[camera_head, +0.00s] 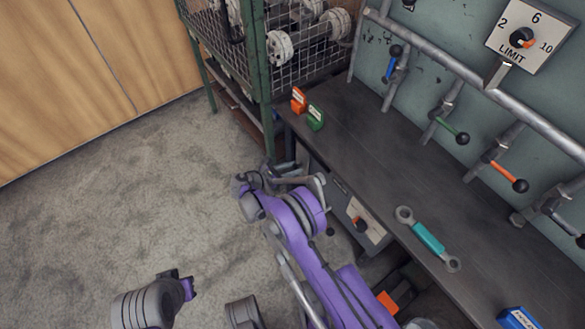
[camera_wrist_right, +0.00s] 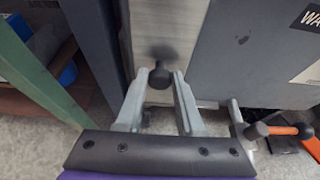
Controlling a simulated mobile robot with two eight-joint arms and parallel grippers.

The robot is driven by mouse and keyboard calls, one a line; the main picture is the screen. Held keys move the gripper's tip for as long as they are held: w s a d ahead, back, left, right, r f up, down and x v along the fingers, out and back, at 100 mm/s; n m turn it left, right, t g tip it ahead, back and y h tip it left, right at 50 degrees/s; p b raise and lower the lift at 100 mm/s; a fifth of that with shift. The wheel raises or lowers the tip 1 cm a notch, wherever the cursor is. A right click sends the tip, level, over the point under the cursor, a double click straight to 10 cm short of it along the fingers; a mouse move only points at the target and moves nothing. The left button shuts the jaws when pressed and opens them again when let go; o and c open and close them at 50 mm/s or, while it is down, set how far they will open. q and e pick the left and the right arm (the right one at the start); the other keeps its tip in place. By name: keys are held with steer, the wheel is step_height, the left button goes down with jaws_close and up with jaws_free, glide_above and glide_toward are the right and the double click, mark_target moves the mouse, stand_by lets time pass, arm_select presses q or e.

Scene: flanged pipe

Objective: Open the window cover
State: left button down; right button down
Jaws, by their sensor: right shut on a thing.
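In the right wrist view, a black knob (camera_wrist_right: 160,77) stands in front of a pale metal panel (camera_wrist_right: 170,28), which looks like the window cover. My right gripper (camera_wrist_right: 158,84) has its two grey fingers on either side of the knob and is shut on it. In the head view, my right gripper (camera_head: 288,174) is low beside the left end of the workbench, by the green frame's leg. The knob and cover are hidden or too small to tell there. Only part of my left arm shows at the bottom left; its gripper is not in view.
The dark workbench (camera_head: 372,165) holds an orange block (camera_head: 298,100), a green block (camera_head: 315,117) and a teal-handled wrench (camera_head: 428,238). A green mesh cage (camera_head: 262,70) stands at the back. Levered pipes line the wall. Floor (camera_head: 120,200) is clear at left.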

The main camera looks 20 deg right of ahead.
steer(key=s+d+p, duration=0.1)
steer(key=s+d, duration=0.1)
steer(key=s, duration=0.5)
steer(key=shift+s+d+p, duration=0.3)
steer(key=shift+d, duration=0.05)
steer(key=c, duration=0.6)
jaws_free()
steer(key=shift+o, duration=0.2)
steer(key=p+v, duration=0.2)
steer(key=v, duration=0.8)
steer(key=shift+a+r, duration=0.15)
steer(key=shift+a, duration=0.2)
steer(key=shift+s, duration=0.1)
